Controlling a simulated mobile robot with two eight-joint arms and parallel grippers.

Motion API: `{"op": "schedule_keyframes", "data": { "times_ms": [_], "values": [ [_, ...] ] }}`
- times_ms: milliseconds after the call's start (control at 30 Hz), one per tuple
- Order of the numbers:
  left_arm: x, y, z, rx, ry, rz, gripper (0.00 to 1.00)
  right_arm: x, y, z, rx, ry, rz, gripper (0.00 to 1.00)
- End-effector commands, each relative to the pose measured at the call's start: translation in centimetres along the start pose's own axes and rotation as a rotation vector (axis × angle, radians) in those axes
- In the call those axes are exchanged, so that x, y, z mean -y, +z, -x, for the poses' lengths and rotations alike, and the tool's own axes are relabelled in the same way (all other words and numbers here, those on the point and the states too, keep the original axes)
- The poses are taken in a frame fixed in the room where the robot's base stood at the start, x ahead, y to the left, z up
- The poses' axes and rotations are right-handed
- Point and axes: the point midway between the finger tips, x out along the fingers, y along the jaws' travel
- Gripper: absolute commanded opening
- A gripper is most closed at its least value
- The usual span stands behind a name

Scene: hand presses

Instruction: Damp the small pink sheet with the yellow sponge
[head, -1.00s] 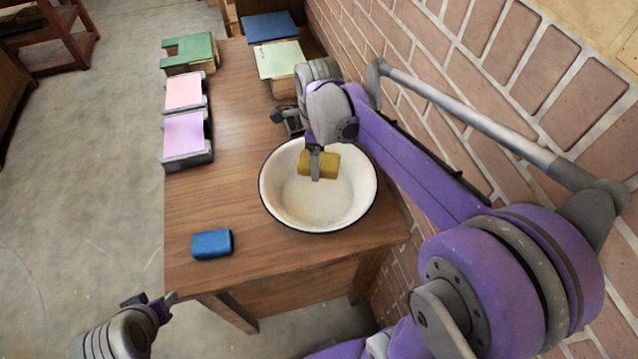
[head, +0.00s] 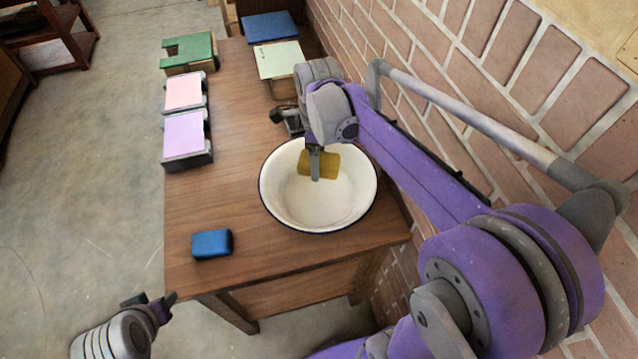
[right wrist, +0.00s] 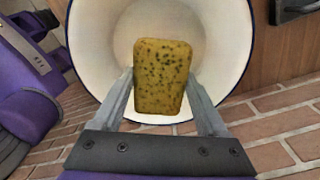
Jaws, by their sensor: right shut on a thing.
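My right gripper (head: 315,172) is shut on the yellow sponge (head: 328,164), holding it inside the rim of the white bowl (head: 283,203). In the right wrist view the sponge (right wrist: 162,75) is speckled with dark pores and sits between the two fingers (right wrist: 163,88). I cannot tell whether it touches the bowl's bottom or any water. The small pink sheet (head: 184,91) lies flat on a grey holder at the table's left edge, away from my right gripper. My left gripper (head: 152,302) hangs off the table's near left; its opening is unclear.
A lilac sheet (head: 184,134) lies on a holder just nearer than the pink one. A blue block (head: 211,244) sits at the near left. Green (head: 188,51), pale green (head: 281,60) and blue (head: 269,27) pieces stand at the far end. A brick wall (head: 450,60) runs along the right.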

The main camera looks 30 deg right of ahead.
Motion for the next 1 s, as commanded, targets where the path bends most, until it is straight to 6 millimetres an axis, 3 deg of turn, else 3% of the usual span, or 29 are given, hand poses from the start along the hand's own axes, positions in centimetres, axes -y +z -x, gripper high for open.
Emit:
{"op": "schedule_keyframes", "data": {
  "times_ms": [267, 633, 1000],
  "values": [
    [0.0, -0.4, 0.2, -0.005, 0.000, 0.000, 0.50, 0.0, 0.0, 0.6, 0.001, -0.001, 0.000, 0.31],
    [0.0, -2.2, 1.2, -0.026, 0.000, 0.000, 0.50, 0.1, 0.1, 4.0, 0.001, -0.002, 0.000, 0.31],
    [0.0, -2.1, 1.1, -0.025, 0.000, 0.000, 0.50, 0.0, 0.0, 4.0, 0.000, 0.000, 0.000, 0.31]
  ]
}}
